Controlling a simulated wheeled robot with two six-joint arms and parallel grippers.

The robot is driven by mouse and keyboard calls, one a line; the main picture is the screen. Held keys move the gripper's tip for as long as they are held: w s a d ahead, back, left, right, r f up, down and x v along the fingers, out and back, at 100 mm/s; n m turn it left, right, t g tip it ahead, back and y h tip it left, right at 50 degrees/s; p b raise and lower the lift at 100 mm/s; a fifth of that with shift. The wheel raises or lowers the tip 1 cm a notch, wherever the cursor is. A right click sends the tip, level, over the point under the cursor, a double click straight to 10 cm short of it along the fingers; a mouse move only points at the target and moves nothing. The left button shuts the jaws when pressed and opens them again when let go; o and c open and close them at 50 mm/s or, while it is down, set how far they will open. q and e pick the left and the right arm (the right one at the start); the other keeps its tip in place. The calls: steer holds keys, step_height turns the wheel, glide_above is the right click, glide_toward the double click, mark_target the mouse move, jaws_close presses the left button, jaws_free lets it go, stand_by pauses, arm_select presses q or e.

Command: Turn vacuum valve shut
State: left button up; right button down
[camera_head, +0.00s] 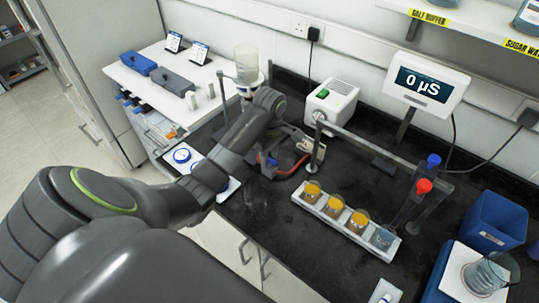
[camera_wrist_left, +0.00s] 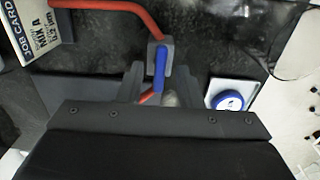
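The vacuum valve has a blue lever (camera_wrist_left: 160,62) on a grey body, with a red hose (camera_wrist_left: 120,6) running from it in the left wrist view. The red hose (camera_head: 289,172) also shows in the head view, beside my left gripper (camera_head: 268,160). In the left wrist view my left gripper (camera_wrist_left: 160,85) has its fingers on either side of the blue lever, with a gap that looks open. Whether a finger touches the lever is hard to tell. In the head view my own arm hides part of the valve. My right gripper is not in view.
A job card (camera_wrist_left: 28,38) stands close to the valve. A white tray (camera_head: 345,229) of beakers, a white pump box (camera_head: 332,103) and a conductivity display (camera_head: 426,84) are to the right. A blue bin (camera_head: 491,221) is at far right.

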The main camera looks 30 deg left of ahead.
arm_select(q)
jaws_close()
steer(key=shift+r+m+p, duration=0.2)
steer(key=shift+m+p, duration=0.3)
steer(key=shift+p, duration=0.4)
steer(key=m+p, duration=0.2)
steer(key=p, duration=0.1)
steer(key=m+p, duration=0.1)
steer(key=m, duration=0.2)
steer(key=shift+p, duration=0.35)
steer(key=shift+f+m, duration=0.15)
steer(key=shift+m, duration=0.75)
steer(key=m, duration=0.3)
steer(key=shift+m, duration=0.3)
steer(key=m, duration=0.6)
steer(key=shift+m, duration=0.5)
